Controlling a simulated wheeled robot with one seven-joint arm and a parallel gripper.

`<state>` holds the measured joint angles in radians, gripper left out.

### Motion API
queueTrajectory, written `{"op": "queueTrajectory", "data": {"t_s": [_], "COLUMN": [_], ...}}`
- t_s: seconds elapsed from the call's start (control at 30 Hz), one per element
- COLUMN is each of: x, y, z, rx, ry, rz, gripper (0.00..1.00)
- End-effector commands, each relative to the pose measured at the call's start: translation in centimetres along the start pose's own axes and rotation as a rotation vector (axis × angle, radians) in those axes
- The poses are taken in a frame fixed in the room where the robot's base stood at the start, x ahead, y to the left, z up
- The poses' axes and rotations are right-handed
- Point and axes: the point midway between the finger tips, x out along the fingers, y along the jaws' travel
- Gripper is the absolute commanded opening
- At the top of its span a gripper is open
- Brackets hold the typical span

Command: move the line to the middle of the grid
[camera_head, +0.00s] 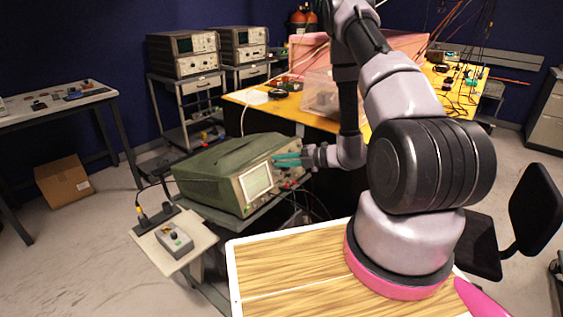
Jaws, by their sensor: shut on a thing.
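A green oscilloscope (215,165) stands on a small grey cart, its front panel turned to the right. Its pale screen with the grid (256,182) is lit, but the line on it is too small to make out. My gripper (277,161) reaches in from the right, its teal fingers at the upper part of the control panel, just right of the screen. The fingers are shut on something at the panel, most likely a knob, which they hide. The lower controls show below the fingers.
A small grey box with a knob (174,239) sits on a side shelf left of the oscilloscope, with a cable and plugs beside it. A yellow-topped bench (290,113) with clutter stands behind. A black chair (535,215) is at right. Floor at left is mostly clear.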

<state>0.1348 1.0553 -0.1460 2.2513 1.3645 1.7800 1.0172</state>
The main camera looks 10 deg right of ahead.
Motion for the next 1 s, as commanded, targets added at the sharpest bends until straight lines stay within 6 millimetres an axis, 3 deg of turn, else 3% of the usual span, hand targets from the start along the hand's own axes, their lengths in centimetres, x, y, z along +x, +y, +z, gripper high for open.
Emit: {"op": "queueTrajectory", "data": {"t_s": [0.23,0.27,0.3,0.33,0.73,1.0], "x": [-0.1,-0.1,-0.1,-0.1,-0.7,-5.6], "y": [-0.1,-0.1,-0.1,-0.1,0.0,0.0], "z": [0.0,0.0,0.0,0.0,0.1,0.2], "rx": [0.001,0.001,0.001,0.001,0.001,0.002], "ry": [-0.002,-0.002,-0.002,-0.002,-0.001,-0.007], "rz": [-0.002,-0.002,-0.002,-0.002,0.0,0.0], "gripper": [0.0,0.25,0.4,0.47,0.47,0.47]}}
